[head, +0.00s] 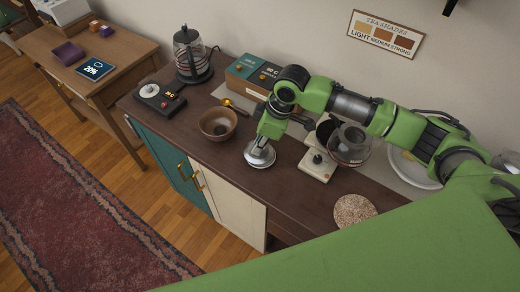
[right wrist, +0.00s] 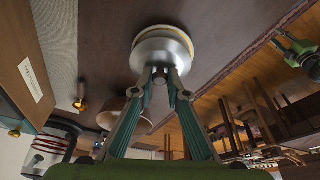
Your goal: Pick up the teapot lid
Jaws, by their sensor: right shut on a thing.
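The teapot lid (head: 259,157) is a round silver piece with a stepped top. My right gripper (head: 264,140) reaches down to it from above and is shut on its top. In the right wrist view both fingertips meet at the lid (right wrist: 162,45), which has a yellowish rim. I cannot tell whether the lid touches the counter or hangs just above it. A glass pot (head: 350,146) stands to the right, partly behind my right arm. My left gripper does not show in the head view.
On the dark counter (head: 290,200), a brown bowl (head: 218,123) stands close left of the lid, and a cream device (head: 318,166) close right. A golden scoop (head: 233,105), a dark kettle (head: 190,55) and a box (head: 250,75) are behind. A round cork mat (head: 354,209) lies front right.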

